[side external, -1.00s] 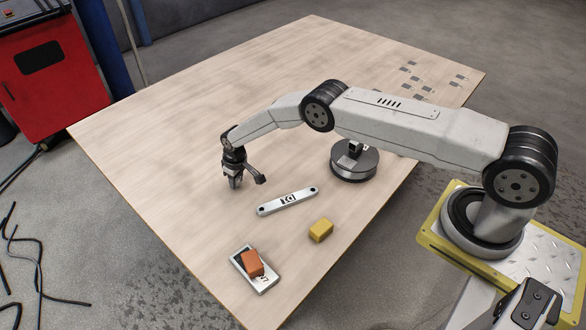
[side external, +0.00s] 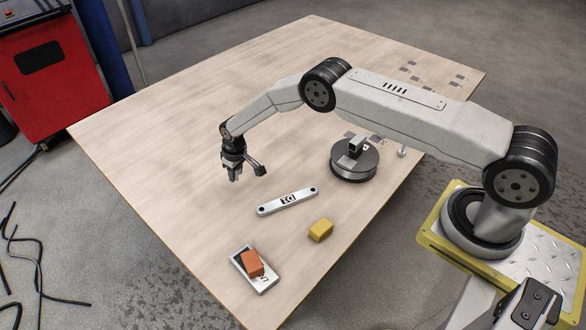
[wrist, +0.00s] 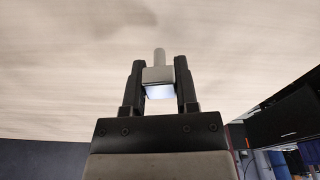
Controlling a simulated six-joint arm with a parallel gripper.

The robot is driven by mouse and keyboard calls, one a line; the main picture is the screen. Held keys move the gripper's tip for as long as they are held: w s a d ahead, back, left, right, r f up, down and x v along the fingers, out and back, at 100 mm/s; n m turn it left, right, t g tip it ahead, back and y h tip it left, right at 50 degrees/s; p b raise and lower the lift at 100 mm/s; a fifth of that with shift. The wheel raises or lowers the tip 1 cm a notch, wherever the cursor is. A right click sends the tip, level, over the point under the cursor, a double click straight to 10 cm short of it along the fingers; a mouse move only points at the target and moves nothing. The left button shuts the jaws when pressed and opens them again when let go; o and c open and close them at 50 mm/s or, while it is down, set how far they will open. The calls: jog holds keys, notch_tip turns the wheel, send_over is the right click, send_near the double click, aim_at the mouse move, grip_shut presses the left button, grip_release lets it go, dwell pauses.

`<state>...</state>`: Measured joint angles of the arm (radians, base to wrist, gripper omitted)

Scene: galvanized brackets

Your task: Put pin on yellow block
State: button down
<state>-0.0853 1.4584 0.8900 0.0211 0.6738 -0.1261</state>
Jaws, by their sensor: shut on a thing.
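My gripper (side external: 233,167) is above the wooden table, left of the centre, pointing down. In the wrist view my gripper (wrist: 160,82) is shut on a grey pin (wrist: 159,57), a blocky head with a thin round shaft beyond the fingertips. In the side view the pin (side external: 234,177) shows only as a small tip below the fingers. The yellow block (side external: 320,230) lies on the table near its front edge, to the right of and nearer than my gripper. Nothing rests on its top.
A grey bracket bar (side external: 288,201) lies between my gripper and the yellow block. An orange block (side external: 252,263) sits on a flat metal plate (side external: 266,286) at the front. A round dark-and-grey disc (side external: 354,172) stands behind. The left of the table is clear.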

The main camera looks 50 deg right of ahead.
jog(key=shift+s+r, duration=0.45)
jog(key=shift+r, duration=0.25)
jog(key=s+d+r, duration=0.1)
jog(key=s+r, duration=0.7)
jog(key=s, duration=0.4)
jog(key=shift+s, duration=0.25)
jog(key=shift+r, duration=0.1)
jog(key=s+d+r+m, duration=0.1)
jog(key=s+d+r, duration=0.1)
jog(key=r, duration=0.5)
jog(key=s+d+r+m, duration=0.1)
jog(key=s+d+r, duration=0.1)
jog(key=s+r, duration=0.3)
jog(key=shift+s+d+r, duration=0.2)
jog(key=shift+s+r, duration=0.05)
jog(key=shift+r, duration=0.7)
